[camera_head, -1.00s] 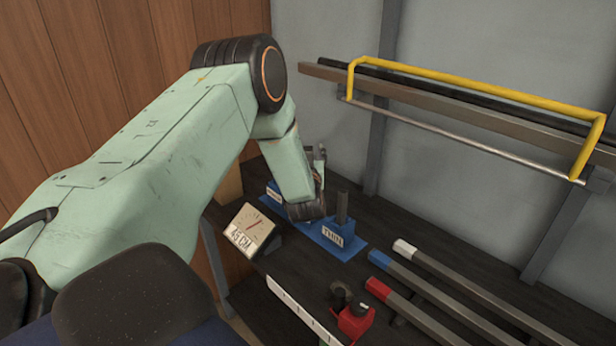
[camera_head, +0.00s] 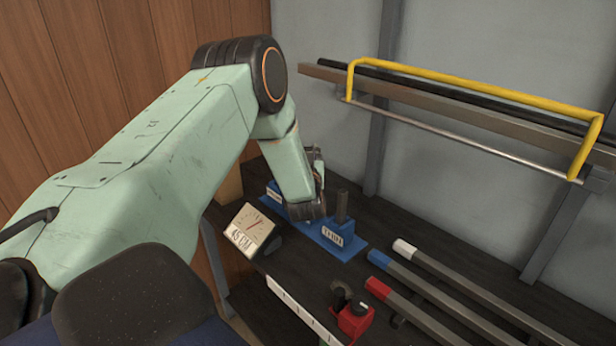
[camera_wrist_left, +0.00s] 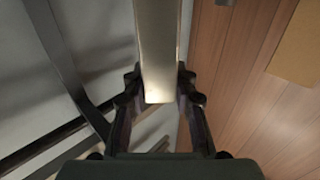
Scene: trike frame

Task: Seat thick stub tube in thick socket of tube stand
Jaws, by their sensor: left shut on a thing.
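The blue tube stand (camera_head: 335,243) sits on the dark bench, with a labelled block at each end. A dark tube (camera_head: 342,203) stands upright at its right block. My left gripper (camera_head: 318,172) is over the left part of the stand, mostly hidden behind my own wrist. In the left wrist view, its fingers (camera_wrist_left: 160,95) are shut on a pale metallic tube (camera_wrist_left: 160,50), which I take to be the thick stub tube. The left block (camera_head: 273,191) is partly covered by my arm, so I cannot see into its socket. My right gripper is not in view.
A gauge with a dial (camera_head: 251,230) stands left of the stand. Bars with white, blue and red ends (camera_head: 405,247) lie at the right. A red clamp-like item (camera_head: 353,321) is at the front.

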